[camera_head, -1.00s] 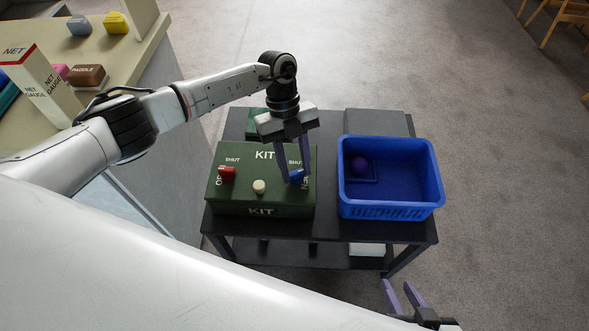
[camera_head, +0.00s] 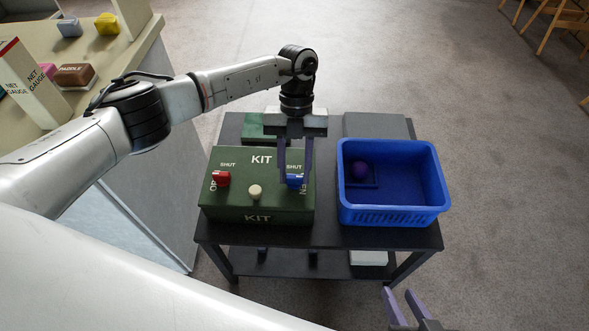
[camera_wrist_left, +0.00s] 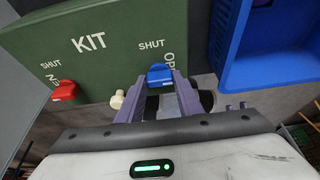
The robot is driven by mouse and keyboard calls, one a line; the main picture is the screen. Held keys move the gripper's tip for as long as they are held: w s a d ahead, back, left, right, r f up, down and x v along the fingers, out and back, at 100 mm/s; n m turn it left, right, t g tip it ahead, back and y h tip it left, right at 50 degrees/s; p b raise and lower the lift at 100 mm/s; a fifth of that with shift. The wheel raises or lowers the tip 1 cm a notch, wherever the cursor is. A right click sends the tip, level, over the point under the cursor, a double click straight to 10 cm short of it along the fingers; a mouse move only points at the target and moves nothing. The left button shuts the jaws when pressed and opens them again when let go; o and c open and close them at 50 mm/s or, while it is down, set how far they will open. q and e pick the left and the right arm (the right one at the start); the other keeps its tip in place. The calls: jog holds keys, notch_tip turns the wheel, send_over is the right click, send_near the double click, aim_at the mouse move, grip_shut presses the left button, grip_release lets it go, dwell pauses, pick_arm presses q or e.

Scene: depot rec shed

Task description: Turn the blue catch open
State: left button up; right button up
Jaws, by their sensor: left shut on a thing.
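The green kit box (camera_head: 235,198) stands on the black cart, with a blue catch (camera_head: 295,181) at the right of its top. In the left wrist view the blue catch (camera_wrist_left: 160,74) lies below the word SHUT, with OPEN to its right. My left gripper (camera_head: 294,177) reaches down from above and is shut on the blue catch, one finger on each side. A red catch (camera_head: 221,179) sits at the left of the lid under its own SHUT label. My right gripper (camera_head: 405,302) is open and empty at the lower right, away from the box.
A cream knob (camera_head: 255,192) sits between the catches. A beige counter (camera_head: 130,60) with small boxes is at the left.

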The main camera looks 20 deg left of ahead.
pick_arm(q)
jog(key=o, duration=1.1)
pick_arm(e)
jog(key=shift+f, duration=0.1)
pick_arm(q)
jog(key=v, duration=1)
jog(key=shift+r+p, duration=0.1)
jog(key=shift+p, duration=0.3)
pick_arm(e)
jog(key=shift+d, duration=0.1)
jog(key=shift+w, duration=0.1)
jog(key=shift+r, duration=0.2)
